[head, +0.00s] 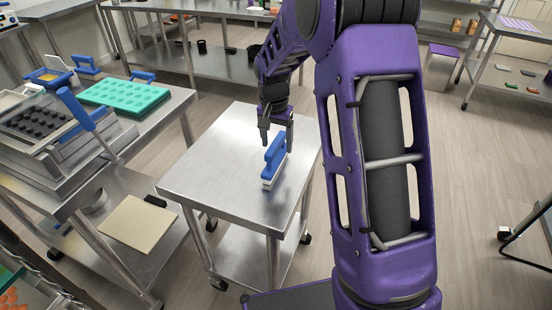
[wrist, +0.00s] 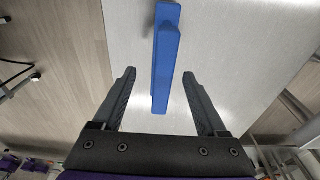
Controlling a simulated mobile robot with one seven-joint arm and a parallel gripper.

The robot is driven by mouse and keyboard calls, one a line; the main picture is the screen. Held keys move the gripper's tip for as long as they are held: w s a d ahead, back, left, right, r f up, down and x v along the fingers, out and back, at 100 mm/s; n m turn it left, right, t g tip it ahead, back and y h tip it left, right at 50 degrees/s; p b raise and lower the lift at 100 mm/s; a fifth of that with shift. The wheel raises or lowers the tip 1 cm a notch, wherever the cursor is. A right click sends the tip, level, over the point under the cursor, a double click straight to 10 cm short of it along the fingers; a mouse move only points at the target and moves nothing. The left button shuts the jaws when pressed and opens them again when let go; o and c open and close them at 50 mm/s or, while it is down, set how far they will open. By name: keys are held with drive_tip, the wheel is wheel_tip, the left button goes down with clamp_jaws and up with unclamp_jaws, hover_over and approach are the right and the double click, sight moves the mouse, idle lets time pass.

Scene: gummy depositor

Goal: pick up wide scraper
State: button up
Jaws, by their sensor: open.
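The wide scraper (head: 273,161) has a blue handle and a pale lower edge. It stands on the small steel table (head: 215,180), near the table's right side, in the head view. My gripper (head: 276,139) is open just above the scraper's handle. In the wrist view the blue handle (wrist: 164,62) runs up the middle, its near end between the two open fingers of my gripper (wrist: 156,88). There is a gap on each side and neither finger appears to touch it. The pale edge is hidden in the wrist view.
At left, a steel bench holds a teal mold tray (head: 124,96), a depositor (head: 45,125) with a blue lever, and another blue-handled tool (head: 85,65). A beige board (head: 138,222) lies on its lower shelf. The rest of the small table's top is clear.

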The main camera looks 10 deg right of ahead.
sight(277, 157)
drive_tip(key=f, duration=0.3)
drive_tip(key=w+f, duration=0.1)
drive_tip(key=f, duration=0.1)
drive_tip(key=shift+d+f+b, duration=0.1)
drive_tip(key=shift+b, duration=0.25)
drive_tip(key=shift+s, duration=0.1)
drive_tip(key=shift+c, duration=0.2)
clamp_jaws()
